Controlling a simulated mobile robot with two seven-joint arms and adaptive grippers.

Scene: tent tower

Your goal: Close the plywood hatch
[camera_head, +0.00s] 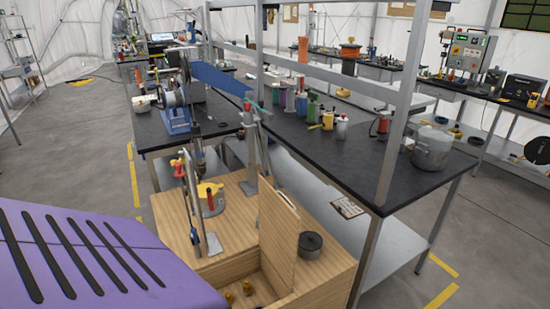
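The plywood hatch (279,238) stands open and nearly upright at the front right part of a light plywood box (180,221). Below the hatch is an open compartment (250,283) with small brass-coloured pieces inside. The hatch hides the right part of this opening. Neither of my grippers shows in the head view.
A dark round pot (310,245) sits on the box right of the hatch. A metal stand (198,205) and a yellow-and-red tool (210,194) are on its left part. A black workbench (345,160) with bottles and a metal pot (431,148) stands behind. Floor is clear at right.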

